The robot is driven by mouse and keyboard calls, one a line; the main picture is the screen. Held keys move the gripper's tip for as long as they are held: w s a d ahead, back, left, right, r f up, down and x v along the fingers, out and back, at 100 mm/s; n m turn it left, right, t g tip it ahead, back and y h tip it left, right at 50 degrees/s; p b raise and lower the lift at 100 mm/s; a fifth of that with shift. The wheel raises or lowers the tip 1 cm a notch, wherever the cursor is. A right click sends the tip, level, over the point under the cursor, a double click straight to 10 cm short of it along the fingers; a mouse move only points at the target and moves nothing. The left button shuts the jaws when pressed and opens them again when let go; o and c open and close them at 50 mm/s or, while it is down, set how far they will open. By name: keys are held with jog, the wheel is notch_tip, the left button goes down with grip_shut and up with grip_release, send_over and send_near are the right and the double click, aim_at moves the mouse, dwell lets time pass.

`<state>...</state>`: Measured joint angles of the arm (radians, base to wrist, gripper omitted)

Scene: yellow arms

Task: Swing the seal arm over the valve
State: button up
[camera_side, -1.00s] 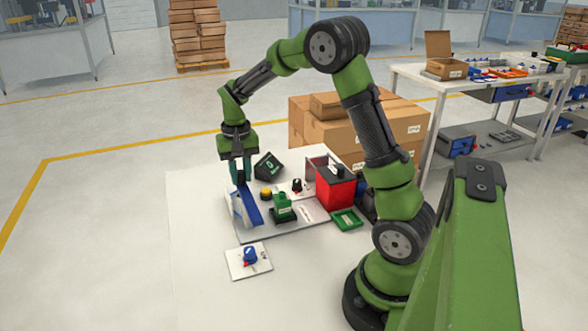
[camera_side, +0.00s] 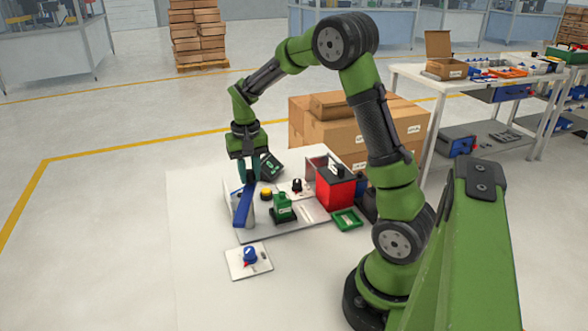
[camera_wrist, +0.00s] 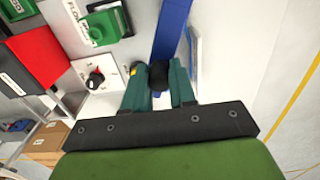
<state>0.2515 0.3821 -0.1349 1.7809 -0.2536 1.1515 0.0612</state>
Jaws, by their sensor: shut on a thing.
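The seal arm (camera_side: 245,204) is a long blue bar on the left part of the grey base plate. It runs roughly front to back in the side view. In the wrist view the blue bar (camera_wrist: 172,30) reaches up from between my fingers. My gripper (camera_side: 249,177) points down at its far end; in the wrist view my gripper (camera_wrist: 159,72) is shut on a round black knob (camera_wrist: 159,76) at that end. I cannot tell for sure which part is the valve; a blue knob (camera_side: 249,254) sits on a separate small white plate in front.
A green block (camera_side: 283,208), a yellow button (camera_side: 266,194) and a black dial (camera_side: 297,185) are right of the bar. A red box (camera_side: 335,190) and a green tray (camera_side: 347,219) stand further right. A dark tilted display (camera_side: 271,165) is close behind my gripper.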

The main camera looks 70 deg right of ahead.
jog(key=shift+s+d, duration=0.15)
jog(key=shift+s, duration=0.75)
jog(key=shift+s, duration=0.7)
